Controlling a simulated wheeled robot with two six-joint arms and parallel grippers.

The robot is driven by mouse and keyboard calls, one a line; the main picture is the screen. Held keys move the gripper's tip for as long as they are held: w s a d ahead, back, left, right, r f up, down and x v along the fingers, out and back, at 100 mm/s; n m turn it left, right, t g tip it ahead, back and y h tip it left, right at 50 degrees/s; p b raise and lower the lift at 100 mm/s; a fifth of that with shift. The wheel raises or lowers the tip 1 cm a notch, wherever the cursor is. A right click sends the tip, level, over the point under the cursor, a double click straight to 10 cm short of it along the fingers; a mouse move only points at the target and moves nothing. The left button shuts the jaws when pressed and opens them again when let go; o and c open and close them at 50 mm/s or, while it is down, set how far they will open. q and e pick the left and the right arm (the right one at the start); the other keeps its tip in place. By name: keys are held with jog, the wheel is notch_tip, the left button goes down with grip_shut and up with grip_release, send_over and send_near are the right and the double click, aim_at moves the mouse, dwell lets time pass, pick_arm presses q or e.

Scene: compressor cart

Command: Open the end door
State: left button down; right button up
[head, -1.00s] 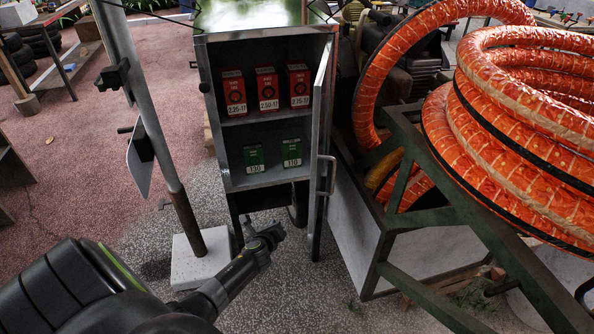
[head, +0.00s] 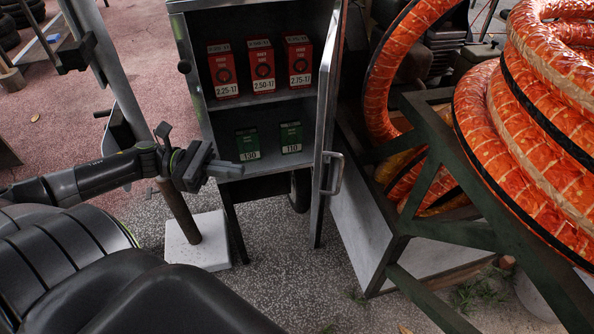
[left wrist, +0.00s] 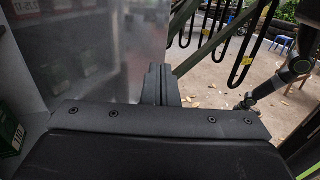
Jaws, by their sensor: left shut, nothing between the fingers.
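The end door (head: 324,112) of the metal cabinet (head: 188,60) stands open, swung out on the cabinet's right side and seen nearly edge-on. Its bar handle (head: 339,174) is on the outer face, facing right. My left gripper (head: 228,169) is shut and empty, in front of the cabinet's lower left opening and left of the door, apart from the handle. In the left wrist view its closed fingers (left wrist: 161,86) point toward the door's shiny inner face (left wrist: 95,45), near its free edge; I cannot tell whether they touch. My right arm shows there, its gripper (left wrist: 241,104) too small to read.
Red boxes (head: 261,66) and green boxes (head: 248,144) stand on the cabinet's shelves. A post on a white block (head: 196,242) stands left of the cabinet. A green frame (head: 430,130) with orange hose coils (head: 560,100) crowds the door's right side.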

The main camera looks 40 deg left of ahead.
pick_arm(q)
jog(key=x, duration=1.4)
jog(key=shift+s, duration=0.2)
jog(key=shift+r, duration=0.1)
